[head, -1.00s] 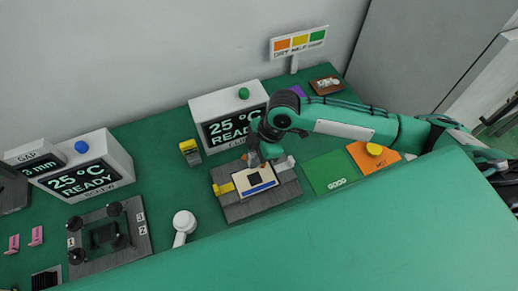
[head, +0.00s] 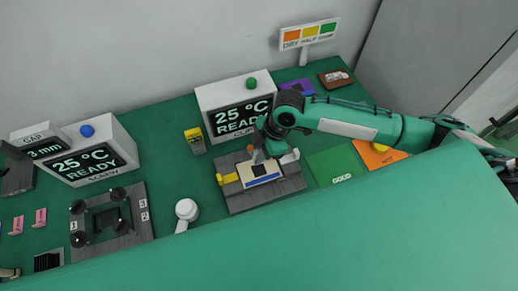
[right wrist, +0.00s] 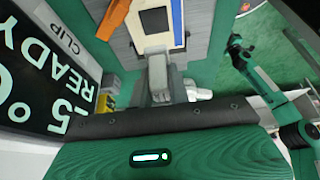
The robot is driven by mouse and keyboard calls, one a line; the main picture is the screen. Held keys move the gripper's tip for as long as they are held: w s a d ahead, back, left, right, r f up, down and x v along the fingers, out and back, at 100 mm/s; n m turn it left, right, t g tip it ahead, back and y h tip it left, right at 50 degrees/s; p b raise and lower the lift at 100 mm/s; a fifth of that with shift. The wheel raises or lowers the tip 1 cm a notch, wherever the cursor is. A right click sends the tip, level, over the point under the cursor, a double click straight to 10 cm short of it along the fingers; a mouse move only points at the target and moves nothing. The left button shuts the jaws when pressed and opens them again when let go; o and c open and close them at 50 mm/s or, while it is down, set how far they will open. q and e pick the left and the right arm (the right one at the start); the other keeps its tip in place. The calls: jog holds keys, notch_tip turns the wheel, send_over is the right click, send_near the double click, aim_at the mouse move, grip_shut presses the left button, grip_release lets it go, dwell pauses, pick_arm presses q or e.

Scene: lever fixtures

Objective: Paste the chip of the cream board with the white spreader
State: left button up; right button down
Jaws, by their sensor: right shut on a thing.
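The cream board (head: 245,174), with a blue front strip, lies in the clip fixture (head: 238,204). My right gripper (head: 263,152) is over the board's back edge. It is shut on a pale piece, which I take for the white spreader (right wrist: 157,70); its tip is close to the chip, but I cannot tell whether it touches. A dark and teal arm, seemingly my left, shows at the right of the wrist view; its jaws are unclear.
The clip display (head: 238,112) stands close behind the fixture. A yellow lever (head: 228,179) and white lever (head: 290,157) flank the board. A green GOOD mat (head: 335,165) lies to the right. A white-headed object (head: 187,209) stands front left, beside the screw fixture (head: 130,236).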

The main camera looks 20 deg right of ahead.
notch_tip(320, 180, down, 3)
jog(key=shift+b, duration=0.6)
jog(key=shift+f+b, duration=0.4)
jog(key=shift+f, duration=1.2)
jog(key=shift+f, duration=0.3)
jog(key=shift+d+r, duration=0.1)
jog(key=shift+d, duration=0.05)
jog(key=shift+w+d, duration=0.2)
jog(key=shift+d, duration=0.2)
jog(key=shift+a+p, duration=0.5)
jog(key=shift+a, duration=0.55)
jog(key=shift+d, duration=0.15)
